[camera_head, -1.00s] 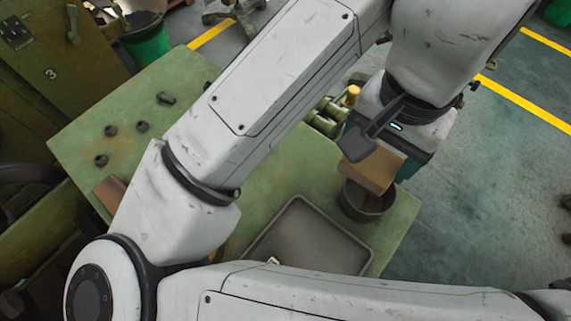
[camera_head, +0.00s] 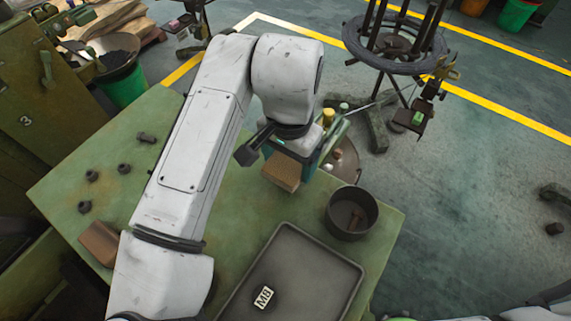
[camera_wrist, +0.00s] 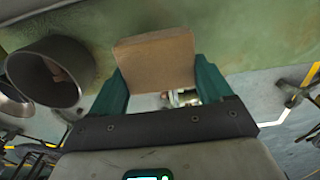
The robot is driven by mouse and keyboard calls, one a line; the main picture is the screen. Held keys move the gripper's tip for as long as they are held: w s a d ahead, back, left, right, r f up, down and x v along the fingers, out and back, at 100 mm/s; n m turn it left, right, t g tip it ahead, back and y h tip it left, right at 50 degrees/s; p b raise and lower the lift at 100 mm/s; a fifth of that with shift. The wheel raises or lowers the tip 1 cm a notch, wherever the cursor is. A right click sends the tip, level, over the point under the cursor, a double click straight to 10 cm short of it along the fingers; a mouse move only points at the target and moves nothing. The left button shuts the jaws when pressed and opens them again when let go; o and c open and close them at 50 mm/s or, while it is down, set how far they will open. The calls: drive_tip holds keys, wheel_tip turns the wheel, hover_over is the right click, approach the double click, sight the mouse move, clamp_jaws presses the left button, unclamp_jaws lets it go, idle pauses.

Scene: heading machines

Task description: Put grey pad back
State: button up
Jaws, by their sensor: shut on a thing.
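My gripper (camera_wrist: 158,82) has teal fingers, which are shut on the sides of a tan-brown block-like pad (camera_wrist: 155,58). In the head view the held pad (camera_head: 282,172) hangs over the green table (camera_head: 240,225) near its far edge, behind and left of a dark round pot. Whether it touches the table I cannot tell. A second brown pad (camera_head: 100,243) lies at the table's left edge, partly beside my arm. No plainly grey pad shows. My arm hides part of the table.
The dark pot (camera_head: 350,214) with something inside stands at the right; it also shows in the wrist view (camera_wrist: 72,82). A shallow tray (camera_head: 318,298) with an M8 tag lies in front. Several dark nuts (camera_head: 84,207) lie at the left. Bare table separates tray and pad.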

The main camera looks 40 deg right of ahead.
sight(286, 170)
drive_tip(key=shift+w+f, duration=0.4)
drive_tip(key=shift+f, duration=1.6)
drive_tip(key=shift+f, duration=0.2)
drive_tip(key=o, duration=0.8)
drive_tip(key=shift+o, duration=0.2)
wheel_tip(286, 170, up, 12)
drive_tip(key=shift+r, duration=0.25)
